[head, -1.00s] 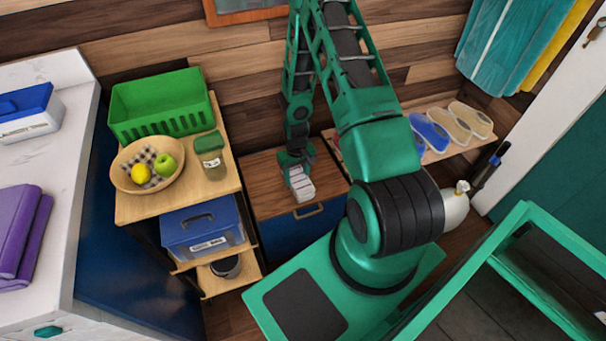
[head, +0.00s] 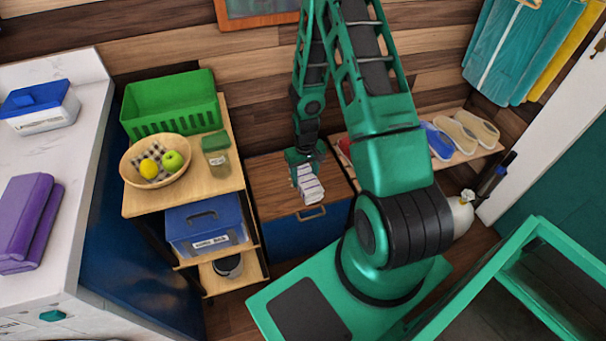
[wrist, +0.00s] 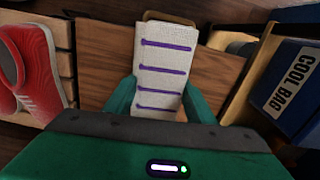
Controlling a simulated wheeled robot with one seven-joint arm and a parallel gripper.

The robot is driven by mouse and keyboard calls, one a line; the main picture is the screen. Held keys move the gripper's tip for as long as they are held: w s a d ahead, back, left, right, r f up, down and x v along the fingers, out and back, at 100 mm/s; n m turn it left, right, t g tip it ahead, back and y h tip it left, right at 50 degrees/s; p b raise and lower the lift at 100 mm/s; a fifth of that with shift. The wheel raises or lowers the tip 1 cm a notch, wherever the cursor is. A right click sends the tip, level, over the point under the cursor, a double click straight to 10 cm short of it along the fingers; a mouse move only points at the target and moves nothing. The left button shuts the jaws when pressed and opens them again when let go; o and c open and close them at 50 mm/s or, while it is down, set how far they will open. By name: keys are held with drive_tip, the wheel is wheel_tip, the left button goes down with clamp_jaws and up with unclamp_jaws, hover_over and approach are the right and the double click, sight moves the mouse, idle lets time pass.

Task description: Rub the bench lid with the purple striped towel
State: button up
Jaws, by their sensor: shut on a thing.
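The white towel with purple stripes (head: 309,185) is held in my gripper (head: 304,164) over the wooden bench lid (head: 269,182). In the wrist view the towel (wrist: 163,68) stretches out between the green fingers of my gripper (wrist: 160,100), and the brown bench lid (wrist: 104,70) shows on both sides of it. The towel appears to lie on or just above the lid; I cannot tell whether it touches. Its far end is near the lid's front edge and the handle (head: 311,213).
Left of the bench, a shelf (head: 137,206) holds a green basket (head: 172,103), a fruit bowl (head: 128,172), a jar (head: 216,156) and a blue cool bag (head: 207,226). Right of it, a shoe rack (head: 462,155) holds shoes, including a red shoe (wrist: 32,70). A purple folded cloth (head: 27,222) lies on the left counter.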

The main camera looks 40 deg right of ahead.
drive_tip(key=shift+r, duration=1)
